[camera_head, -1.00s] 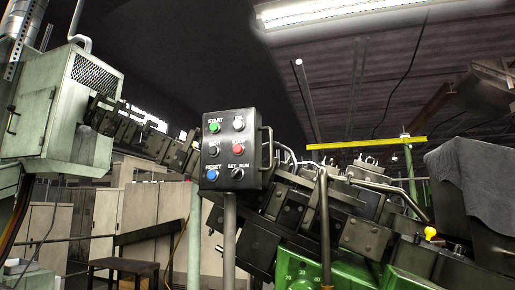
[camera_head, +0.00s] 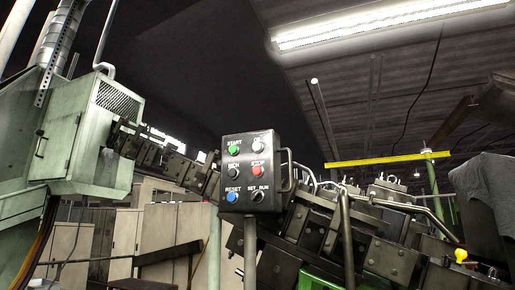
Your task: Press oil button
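A black control box (camera_head: 246,201) stands on a post near the middle of the view, with a handle on its right side. A pale grey-white button (camera_head: 259,149) sits at its top right; the label above it is too small to read surely, perhaps "OIL". A green button (camera_head: 234,150) under START is to its left. The bottom row has a blue RESET button (camera_head: 233,197) and a SET RUN switch (camera_head: 257,197). My gripper is not in view.
Dark machine blocks (camera_head: 330,235) stand behind and right of the box. A pale green cabinet (camera_head: 95,135) rises at the left, and grey lockers (camera_head: 125,235) stand further back. A yellow knob (camera_head: 461,255) and grey cloth (camera_head: 485,190) are at the right.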

